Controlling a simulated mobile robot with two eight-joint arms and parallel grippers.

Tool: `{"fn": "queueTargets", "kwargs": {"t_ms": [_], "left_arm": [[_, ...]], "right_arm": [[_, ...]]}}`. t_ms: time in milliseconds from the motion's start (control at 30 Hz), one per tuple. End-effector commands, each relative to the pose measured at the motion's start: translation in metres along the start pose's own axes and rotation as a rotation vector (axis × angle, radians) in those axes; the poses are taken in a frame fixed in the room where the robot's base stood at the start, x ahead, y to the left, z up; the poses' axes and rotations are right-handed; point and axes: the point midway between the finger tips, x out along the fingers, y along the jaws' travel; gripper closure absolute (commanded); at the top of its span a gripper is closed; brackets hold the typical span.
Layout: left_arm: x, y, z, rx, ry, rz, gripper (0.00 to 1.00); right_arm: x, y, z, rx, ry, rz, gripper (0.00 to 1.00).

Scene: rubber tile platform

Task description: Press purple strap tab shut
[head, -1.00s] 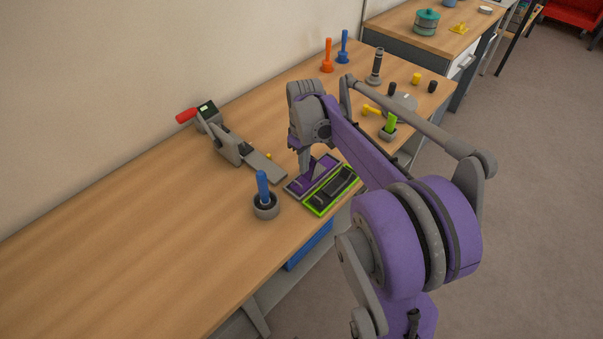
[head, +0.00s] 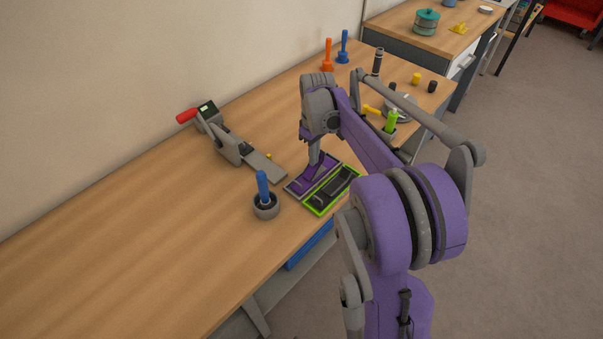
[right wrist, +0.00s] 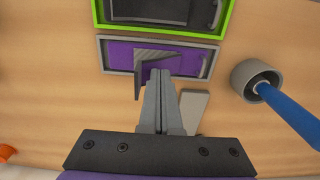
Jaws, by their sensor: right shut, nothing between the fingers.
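A purple strap panel in a grey frame (head: 299,188) lies on the wooden workbench. It also shows in the right wrist view (right wrist: 119,54). Its strap tab (head: 320,169) stands up at an angle from the panel; in the right wrist view the raised flap (right wrist: 138,79) shows partly edge-on beside a grey ribbed patch. My right gripper (head: 314,161) is shut and empty, pointing down at the panel's far end. In the right wrist view its fingertips (right wrist: 158,76) overlap the tab area; I cannot tell whether they touch it. My left gripper is not in view.
A green-framed panel with a black strap (head: 318,208) lies right beside the purple one. A blue peg in a grey cup (head: 265,208) stands to the left. A grey device with a red handle (head: 230,150) lies behind. The bench's left part is clear.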

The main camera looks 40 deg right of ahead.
Motion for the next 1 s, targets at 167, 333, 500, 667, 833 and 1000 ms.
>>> {"fn": "queueTargets", "kwargs": {"t_ms": [167,333,500,667,833,1000], "left_arm": [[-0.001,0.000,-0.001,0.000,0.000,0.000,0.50],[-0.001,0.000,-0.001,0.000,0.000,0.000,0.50],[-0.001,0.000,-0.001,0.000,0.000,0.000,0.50],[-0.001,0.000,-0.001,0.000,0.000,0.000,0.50],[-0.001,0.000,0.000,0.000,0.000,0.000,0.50],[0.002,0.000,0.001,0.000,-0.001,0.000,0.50]], "right_arm": [[0.000,0.008,0.000,0.002,0.000,0.000,1.00],[0.000,0.013,0.000,0.001,0.000,0.000,1.00],[0.000,0.014,0.000,0.001,0.000,0.000,1.00],[0.000,0.014,0.000,0.000,0.000,0.000,1.00],[0.001,0.014,0.000,0.000,0.000,0.000,1.00],[0.005,0.014,0.000,0.000,0.000,0.000,1.00]]}}
